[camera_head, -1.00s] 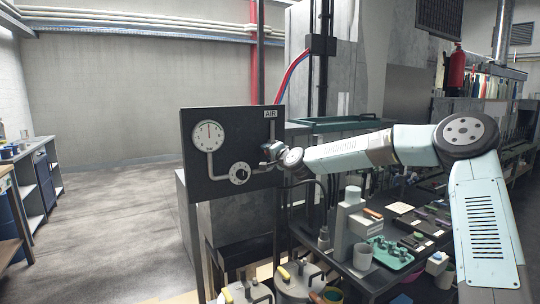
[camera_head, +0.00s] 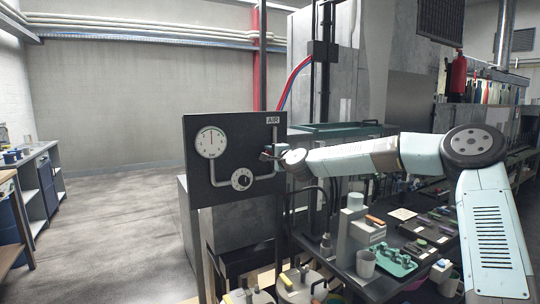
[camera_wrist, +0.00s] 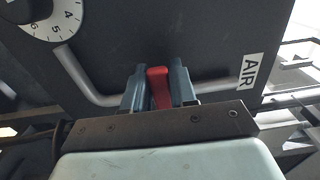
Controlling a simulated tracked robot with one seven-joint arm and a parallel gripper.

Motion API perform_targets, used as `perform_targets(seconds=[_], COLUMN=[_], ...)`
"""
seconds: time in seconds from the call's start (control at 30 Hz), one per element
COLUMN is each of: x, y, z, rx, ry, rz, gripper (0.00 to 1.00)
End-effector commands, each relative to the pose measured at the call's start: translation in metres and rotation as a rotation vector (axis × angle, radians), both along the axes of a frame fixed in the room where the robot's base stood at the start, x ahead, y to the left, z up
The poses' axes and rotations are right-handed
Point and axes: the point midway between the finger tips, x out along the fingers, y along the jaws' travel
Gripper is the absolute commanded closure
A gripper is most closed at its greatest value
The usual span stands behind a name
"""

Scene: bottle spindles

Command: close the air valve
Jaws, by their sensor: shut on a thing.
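The air valve's red handle (camera_wrist: 159,88) sits between the two blue-grey fingers of my gripper (camera_wrist: 159,92), which is shut on it. In the wrist view the handle points across the grey pipe (camera_wrist: 217,88). In the head view my gripper (camera_head: 271,152) is at the right side of the dark panel (camera_head: 222,125), below the AIR label (camera_head: 272,120). The fingers largely hide the valve body. The panel also carries a round white gauge (camera_head: 211,142) and a smaller dial (camera_head: 241,179), which shows at top left in the wrist view (camera_wrist: 57,15).
A dark bench (camera_head: 375,285) with a grey machine (camera_head: 352,235), a green tray (camera_head: 393,258) and small parts stands below my arm. Lidded pots (camera_head: 300,285) stand below the panel. The floor (camera_head: 110,225) at left is clear.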

Motion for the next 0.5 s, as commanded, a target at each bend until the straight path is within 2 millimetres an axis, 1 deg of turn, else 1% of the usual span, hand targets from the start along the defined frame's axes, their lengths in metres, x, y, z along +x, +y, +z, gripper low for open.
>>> perform_targets(seconds=[0.03,0.23,0.27,0.43,0.47,0.5], x=[0.0043,0.0043,0.0042,0.0026,0.0023,0.0021], y=[-0.0067,-0.0068,-0.0068,-0.0042,-0.0038,-0.0033], z=[-0.0029,-0.0031,-0.0032,-0.0021,-0.0019,-0.0018], rx=[0.001,0.0,0.0,0.0,0.0,0.0], ry=[0.004,0.004,0.004,0.002,0.002,0.002], rz=[-0.012,-0.012,-0.011,-0.007,-0.006,-0.006], gripper=[1.0,1.0,0.72,0.56,0.53,0.53])
